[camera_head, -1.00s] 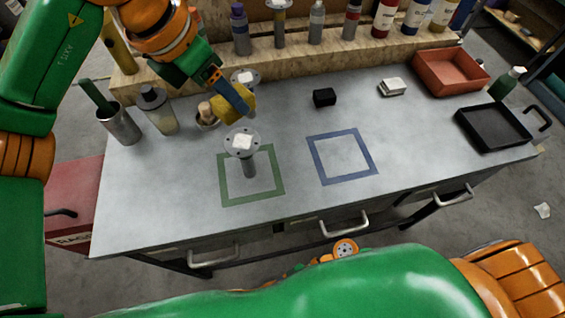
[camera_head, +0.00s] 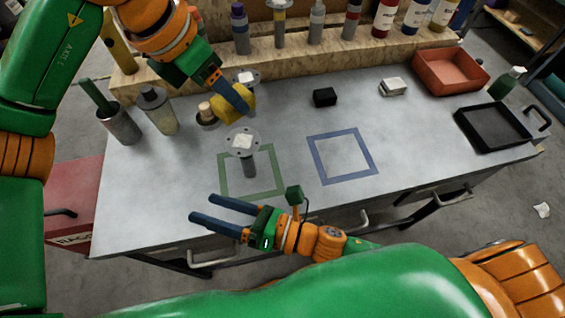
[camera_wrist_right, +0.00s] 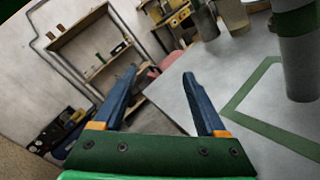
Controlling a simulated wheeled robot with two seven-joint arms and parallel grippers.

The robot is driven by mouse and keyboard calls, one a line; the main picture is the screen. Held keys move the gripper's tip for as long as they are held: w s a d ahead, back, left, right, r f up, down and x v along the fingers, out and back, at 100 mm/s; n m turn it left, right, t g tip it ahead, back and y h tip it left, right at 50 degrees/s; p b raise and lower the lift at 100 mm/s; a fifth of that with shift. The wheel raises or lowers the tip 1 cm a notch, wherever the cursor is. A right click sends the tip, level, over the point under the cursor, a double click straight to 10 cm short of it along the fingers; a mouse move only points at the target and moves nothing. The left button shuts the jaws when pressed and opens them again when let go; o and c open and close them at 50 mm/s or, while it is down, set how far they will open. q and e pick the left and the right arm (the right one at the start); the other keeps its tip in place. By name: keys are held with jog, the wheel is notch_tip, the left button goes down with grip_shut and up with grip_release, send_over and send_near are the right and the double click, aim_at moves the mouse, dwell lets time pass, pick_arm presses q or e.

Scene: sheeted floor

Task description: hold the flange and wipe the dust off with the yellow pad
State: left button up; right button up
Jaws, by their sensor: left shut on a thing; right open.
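The flange (camera_head: 243,142), a grey round plate with small holes on a grey stem, stands upright in the green square outline (camera_head: 277,187). A whitish patch lies on its top. In the right wrist view a grey stem (camera_wrist_right: 300,65) with a green band stands at the right edge. My left gripper (camera_head: 240,101) is shut on the yellow pad (camera_head: 232,108), behind and just left of the flange, apart from it. My right gripper (camera_head: 203,207) is open and empty near the table's front edge, in front of the flange; its fingers show apart in the wrist view (camera_wrist_right: 160,75).
A second flanged part (camera_head: 246,77) stands behind the yellow pad. A cup (camera_head: 121,126), a jar (camera_head: 158,112) and a small pot (camera_head: 206,117) stand at the left. A black block (camera_head: 324,97), red tray (camera_head: 418,79) and black tray (camera_head: 466,128) lie right. The blue square (camera_head: 341,157) is empty.

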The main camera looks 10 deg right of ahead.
aim_at(247, 158)
jog(key=w+d+n, duration=0.1)
jog(key=d+n, duration=0.2)
jog(key=w+d+f+n, duration=0.1)
jog(key=w+d+n, duration=0.1)
jog(key=d+n, duration=0.1)
jog(key=w+d+f+n+g, duration=0.1)
jog(key=w+d+n, duration=0.1)
jog(key=d+n, duration=0.1)
jog(key=shift+d+f, duration=0.1)
jog(key=d, duration=0.1)
jog(key=w+d+m+t, duration=0.1)
jog(key=d, duration=0.1)
jog(key=w+d+m+t+h, duration=0.1)
jog(key=d, duration=0.1)
jog(key=shift+w+r, duration=0.15)
jog(key=shift+r, duration=0.1)
jog(key=x, duration=1.2)
jog(key=shift+d, duration=0.1)
grip_shut()
